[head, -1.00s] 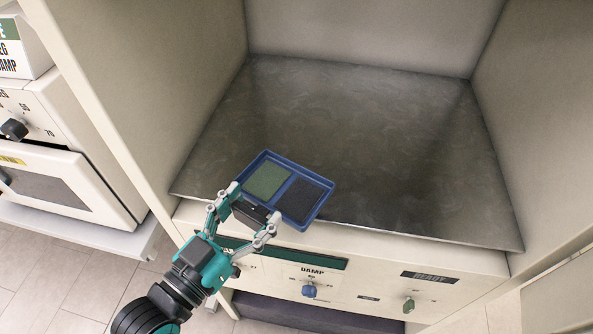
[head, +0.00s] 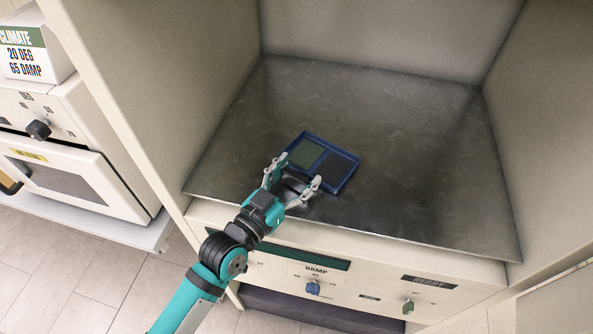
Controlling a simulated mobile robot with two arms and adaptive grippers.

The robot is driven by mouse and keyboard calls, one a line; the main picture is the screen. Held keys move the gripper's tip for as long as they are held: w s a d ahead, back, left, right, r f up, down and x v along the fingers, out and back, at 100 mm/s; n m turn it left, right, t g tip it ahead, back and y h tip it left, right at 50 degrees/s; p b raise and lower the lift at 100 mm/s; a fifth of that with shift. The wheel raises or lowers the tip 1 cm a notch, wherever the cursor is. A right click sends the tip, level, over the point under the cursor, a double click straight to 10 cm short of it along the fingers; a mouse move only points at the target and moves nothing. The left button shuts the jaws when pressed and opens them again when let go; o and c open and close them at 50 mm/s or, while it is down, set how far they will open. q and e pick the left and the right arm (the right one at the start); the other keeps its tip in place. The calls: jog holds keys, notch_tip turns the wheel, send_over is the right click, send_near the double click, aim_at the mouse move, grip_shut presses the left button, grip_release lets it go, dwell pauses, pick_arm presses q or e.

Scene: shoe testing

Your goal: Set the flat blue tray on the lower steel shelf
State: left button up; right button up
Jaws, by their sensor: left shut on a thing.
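The flat blue tray (head: 347,178) holds a green pad and a dark pad side by side. It is over the front left part of the steel shelf (head: 420,150), inside the cabinet. My left gripper (head: 293,183) is shut on the tray's near edge. I cannot tell whether the tray's underside touches the shelf or hangs just above it. My right gripper is not in view.
Cabinet walls rise at the left (head: 165,90), back and right of the shelf. Below its front edge is a panel with a blue knob (head: 313,288) and a green knob (head: 408,306). A white oven-like unit (head: 75,165) with a climate box (head: 35,50) stands at left. The shelf's middle and right are bare.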

pick_arm(q)
jog(key=shift+f, duration=0.1)
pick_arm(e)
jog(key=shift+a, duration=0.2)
pick_arm(q)
jog(key=o, duration=1.3)
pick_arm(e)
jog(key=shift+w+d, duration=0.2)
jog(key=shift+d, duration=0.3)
